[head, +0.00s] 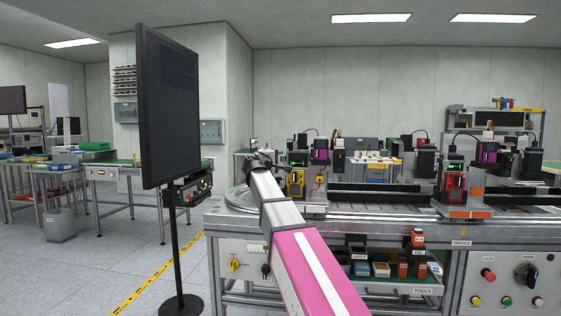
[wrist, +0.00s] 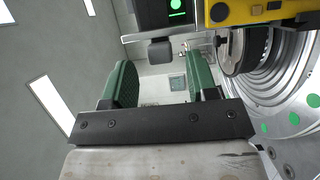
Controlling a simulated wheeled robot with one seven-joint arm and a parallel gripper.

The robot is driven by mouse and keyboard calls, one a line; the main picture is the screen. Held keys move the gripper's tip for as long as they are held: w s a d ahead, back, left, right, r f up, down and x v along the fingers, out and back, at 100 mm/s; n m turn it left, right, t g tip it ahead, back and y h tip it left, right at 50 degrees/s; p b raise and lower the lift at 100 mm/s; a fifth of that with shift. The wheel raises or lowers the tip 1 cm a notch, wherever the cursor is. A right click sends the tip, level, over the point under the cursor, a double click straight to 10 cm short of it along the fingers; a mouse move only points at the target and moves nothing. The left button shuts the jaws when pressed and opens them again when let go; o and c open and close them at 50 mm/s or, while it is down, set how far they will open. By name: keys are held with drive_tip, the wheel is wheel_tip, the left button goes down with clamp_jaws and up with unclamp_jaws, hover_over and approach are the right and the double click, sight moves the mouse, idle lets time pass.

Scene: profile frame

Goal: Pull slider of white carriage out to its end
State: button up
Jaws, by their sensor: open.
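My gripper (head: 260,158) is at the far end of my pink and white arm, over the left end of the machine bench. In the wrist view its two green-padded fingers (wrist: 160,82) stand wide apart with nothing between them. A yellow unit (head: 295,181) stands just right of it; a yellow body (wrist: 262,10) also shows at the upper right of the wrist view. A red-fronted unit (head: 454,188) stands farther right along the rail. I cannot make out for certain which carriage is the white one, or its slider.
A ringed round plate (wrist: 285,85) lies close at the right of the wrist view. A black box with a green display (wrist: 176,14) is beyond the fingers. A tall black screen (head: 168,110) stands left of my arm.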

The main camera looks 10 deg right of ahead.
drive_tip(key=shift+x, duration=1.15)
clamp_jaws()
drive_tip(key=shift+s+a, duration=0.3)
drive_tip(key=shift+s, duration=0.6)
drive_tip(key=shift+s+a, duration=0.25)
drive_tip(key=shift+s, duration=0.65)
unclamp_jaws()
drive_tip(key=v, duration=1.1)
